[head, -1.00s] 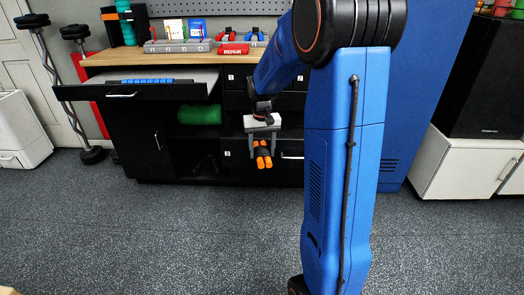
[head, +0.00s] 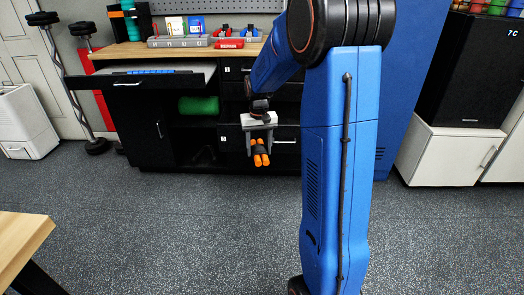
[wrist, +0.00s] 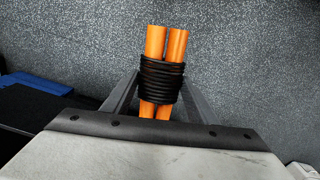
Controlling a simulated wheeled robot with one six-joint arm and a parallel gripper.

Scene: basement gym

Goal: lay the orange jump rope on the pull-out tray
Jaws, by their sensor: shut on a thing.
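The orange jump rope (head: 260,153) has two orange handles with black cord wound around their middle. My gripper (head: 260,147) is shut on it and holds it in the air, above the floor and in front of the black cabinet. In the wrist view the jump rope (wrist: 162,75) sits upright between the two grey fingers, held at the cord. The pull-out tray (head: 185,82) sticks out from the cabinet at upper left, below the worktop. A blue item (head: 145,71) lies in its back part. The tray is to the left of my gripper and higher in the picture.
A green roll (head: 198,105) lies on the open shelf under the tray. A wooden table corner (head: 22,240) shows at lower left. Dumbbell bars (head: 68,90) stand left of the cabinet. The floor between is clear.

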